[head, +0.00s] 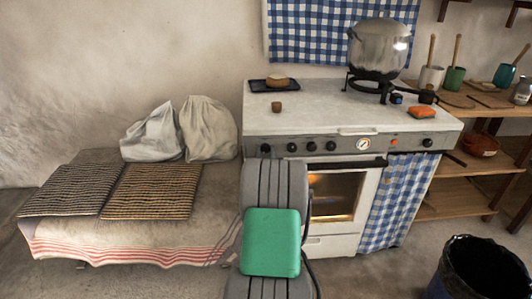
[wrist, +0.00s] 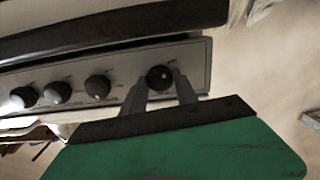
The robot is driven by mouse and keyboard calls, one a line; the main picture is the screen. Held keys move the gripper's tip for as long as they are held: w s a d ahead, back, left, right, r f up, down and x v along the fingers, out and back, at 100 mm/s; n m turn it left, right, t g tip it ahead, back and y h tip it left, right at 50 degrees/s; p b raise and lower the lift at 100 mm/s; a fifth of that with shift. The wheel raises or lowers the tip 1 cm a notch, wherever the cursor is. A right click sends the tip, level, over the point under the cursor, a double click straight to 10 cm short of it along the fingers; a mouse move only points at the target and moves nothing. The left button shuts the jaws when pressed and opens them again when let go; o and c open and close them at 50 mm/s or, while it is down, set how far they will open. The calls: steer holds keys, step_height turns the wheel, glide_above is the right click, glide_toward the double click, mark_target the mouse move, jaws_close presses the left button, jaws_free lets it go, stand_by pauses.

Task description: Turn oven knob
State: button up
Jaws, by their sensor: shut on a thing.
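The white stove (head: 290,122) has a grey front panel with a row of dark round knobs. In the wrist view my gripper (wrist: 160,88) has one finger on each side of a black oven knob (wrist: 160,77) and is shut on it. This knob is at the end of the row, near the panel's edge. Several other knobs (wrist: 97,88) sit to its left there. In the head view a knob (head: 265,148) shows at the panel's left end, just above my arm, which hides the fingers. The oven window (head: 335,193) glows orange.
A metal pot (head: 378,48) stands on a burner at the back right of the stove. A blue-and-white checked curtain (head: 398,200) hangs right of the oven. A bench with sacks (head: 210,130) and woven mats (head: 150,192) stands left. A dark bin (head: 478,270) is front right.

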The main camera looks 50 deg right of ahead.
jaws_close()
